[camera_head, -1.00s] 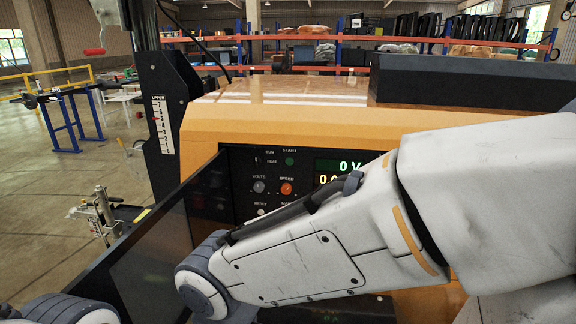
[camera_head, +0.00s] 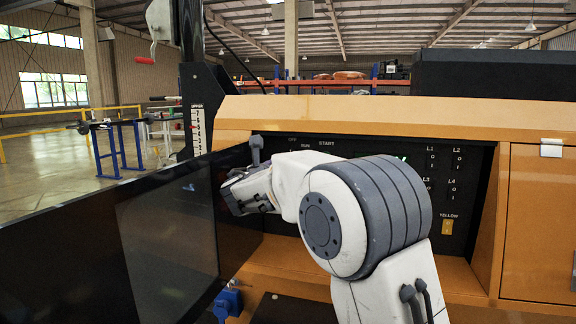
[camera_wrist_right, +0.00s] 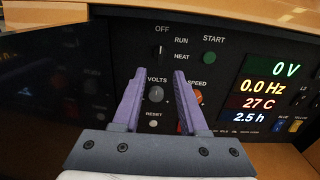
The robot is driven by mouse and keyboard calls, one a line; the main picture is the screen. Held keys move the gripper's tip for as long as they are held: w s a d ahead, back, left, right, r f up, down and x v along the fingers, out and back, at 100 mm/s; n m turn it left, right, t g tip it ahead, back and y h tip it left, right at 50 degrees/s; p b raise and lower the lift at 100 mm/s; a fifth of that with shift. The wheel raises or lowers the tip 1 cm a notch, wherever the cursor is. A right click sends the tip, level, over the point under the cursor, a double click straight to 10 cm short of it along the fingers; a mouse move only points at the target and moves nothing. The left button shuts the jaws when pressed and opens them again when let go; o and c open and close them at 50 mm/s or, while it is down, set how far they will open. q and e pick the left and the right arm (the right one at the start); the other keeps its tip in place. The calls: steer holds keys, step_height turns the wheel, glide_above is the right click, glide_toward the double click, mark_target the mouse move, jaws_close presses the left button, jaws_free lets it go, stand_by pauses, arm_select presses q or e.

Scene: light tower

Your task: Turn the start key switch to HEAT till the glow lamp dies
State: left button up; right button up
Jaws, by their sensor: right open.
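The start key switch (camera_wrist_right: 160,50) is a small dark switch with a pale mark, beside the OFF, RUN and HEAT labels on the black control panel (camera_head: 470,200). The mark looks near upright; its exact setting is too small to tell. In the right wrist view my right gripper (camera_wrist_right: 160,74) is open and empty, its purple fingers pointing at the panel just below the switch and on either side of the VOLTS knob (camera_wrist_right: 156,93). In the head view my right arm hides the switch. I cannot identify a glow lamp. My left gripper is not in view.
A green START button (camera_wrist_right: 209,58) is right of the switch. The orange SPEED knob (camera_wrist_right: 198,97) is close by the right finger. Lit displays (camera_wrist_right: 272,67) read 0 V and 0.0 Hz. A dark open door (camera_head: 110,240) stands left of the panel.

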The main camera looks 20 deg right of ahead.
steer(key=p+x, duration=0.1)
steer(key=x, duration=0.8)
steer(key=shift+w+d+p, duration=0.25)
steer(key=shift+w+p, duration=0.05)
steer(key=shift+p, duration=0.05)
jaws_close()
